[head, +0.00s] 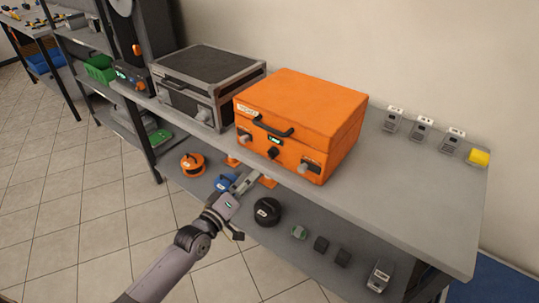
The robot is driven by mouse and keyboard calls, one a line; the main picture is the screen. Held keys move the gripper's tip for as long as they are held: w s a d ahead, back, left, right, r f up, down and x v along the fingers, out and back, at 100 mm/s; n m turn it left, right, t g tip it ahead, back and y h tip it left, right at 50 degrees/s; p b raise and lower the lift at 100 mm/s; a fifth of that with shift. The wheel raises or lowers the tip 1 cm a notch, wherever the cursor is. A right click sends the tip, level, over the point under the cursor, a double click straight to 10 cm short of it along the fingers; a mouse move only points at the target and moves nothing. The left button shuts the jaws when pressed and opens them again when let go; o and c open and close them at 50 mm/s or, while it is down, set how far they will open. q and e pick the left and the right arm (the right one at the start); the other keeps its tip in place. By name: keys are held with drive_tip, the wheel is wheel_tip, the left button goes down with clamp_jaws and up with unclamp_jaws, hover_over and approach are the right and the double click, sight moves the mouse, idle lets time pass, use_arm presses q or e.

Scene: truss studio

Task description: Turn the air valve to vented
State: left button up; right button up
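An orange case (303,112) with a dark carry handle stands on the grey bench. Its front carries a grey knob at the left (244,138), a black knob in the middle (273,154), a small lit green display (274,140) and a grey knob at the right (310,166). I cannot read the labels or tell which knob is the air valve or where it points. My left gripper (246,181) is in front of and below the case, near the bench's front edge, apart from the knobs. Its fingers are too small to tell open or shut. My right gripper is not in view.
A grey case (209,84) stands left of the orange one. Several small labelled blocks (421,129) and a yellow one (479,157) line the back right. The lower shelf holds an orange reel (192,164), a black round item (267,211) and small parts.

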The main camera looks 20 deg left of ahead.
sight(269, 156)
use_arm(q)
drive_tip(key=x, duration=1.1)
drive_tip(key=shift+w+d+r, duration=0.1)
drive_tip(key=shift+w, duration=0.15)
drive_tip(key=shift+c, duration=0.2)
clamp_jaws()
